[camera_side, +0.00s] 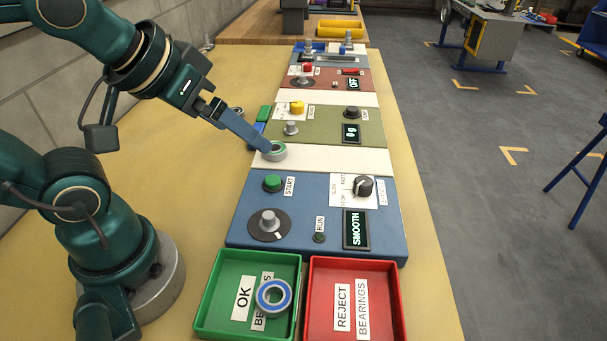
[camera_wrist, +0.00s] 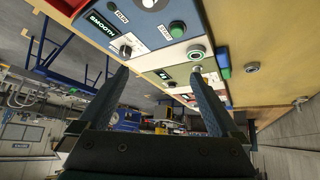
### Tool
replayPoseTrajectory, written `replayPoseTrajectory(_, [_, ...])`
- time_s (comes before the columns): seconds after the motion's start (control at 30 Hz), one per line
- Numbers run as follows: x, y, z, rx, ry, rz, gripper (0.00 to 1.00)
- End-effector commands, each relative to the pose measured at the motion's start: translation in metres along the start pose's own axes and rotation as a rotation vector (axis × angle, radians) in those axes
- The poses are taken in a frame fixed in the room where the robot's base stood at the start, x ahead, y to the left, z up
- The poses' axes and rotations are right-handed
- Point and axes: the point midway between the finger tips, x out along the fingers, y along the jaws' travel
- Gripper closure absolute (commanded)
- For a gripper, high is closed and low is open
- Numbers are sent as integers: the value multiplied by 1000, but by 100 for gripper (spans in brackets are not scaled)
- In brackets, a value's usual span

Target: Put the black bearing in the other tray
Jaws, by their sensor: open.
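A bearing with a blue seal ring and dark bore (camera_side: 273,296) lies in the green OK tray (camera_side: 204,322). The red REJECT tray (camera_side: 399,333) beside it is empty. No clearly black bearing shows. My gripper (camera_side: 267,146) is low by this bearing, far from the trays. In the wrist view its two fingers (camera_wrist: 161,75) are spread with nothing held. The trays are outside the wrist view.
The blue panel (camera_side: 322,193) with START button, knobs and SMOOTH display stands between my gripper and the trays. Olive (camera_side: 330,120) and red panels lie behind. Another small ring (camera_side: 237,111) lies on the table left of the panels; bare tabletop surrounds it.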

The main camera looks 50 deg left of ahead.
Motion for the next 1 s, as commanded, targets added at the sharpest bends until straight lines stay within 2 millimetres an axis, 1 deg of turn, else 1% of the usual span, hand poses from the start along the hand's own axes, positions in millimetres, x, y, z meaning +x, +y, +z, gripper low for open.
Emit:
replayPoseTrajectory(0.03, [2,-6,-19,-40,39,-28,1])
replayPoseTrajectory(0.17, [10,-22,-59,-131,115,-91,1])
replayPoseTrajectory(0.27, [21,-39,-89,-198,165,-144,1])
replayPoseTrajectory(0.3, [27,-47,-102,-225,184,-166,1])
replayPoseTrajectory(0.37, [37,-61,-120,-267,211,-200,1])
replayPoseTrajectory(0.4, [45,-72,-131,-293,227,-223,1])
replayPoseTrajectory(0.47, [58,-89,-146,-330,248,-256,1])
replayPoseTrajectory(0.5, [67,-101,-154,-353,260,-277,1])
replayPoseTrajectory(0.57, [82,-120,-164,-386,273,-307,1])
replayPoseTrajectory(0.6, [92,-133,-170,-406,279,-325,1])
replayPoseTrajectory(0.67, [109,-154,-174,-435,283,-353,1])
replayPoseTrajectory(0.7, [120,-168,-176,-453,284,-370,1])
replayPoseTrajectory(0.77, [138,-189,-174,-478,278,-397,1])
replayPoseTrajectory(0.8, [150,-204,-171,-495,272,-415,1])
replayPoseTrajectory(0.87, [167,-226,-164,-517,257,-439,1])
replayPoseTrajectory(0.9, [178,-240,-156,-528,243,-456,1])
replayPoseTrajectory(0.97, [193,-259,-143,-546,218,-478,1])
replayPoseTrajectory(1.0, [202,-270,-134,-554,197,-493,1])
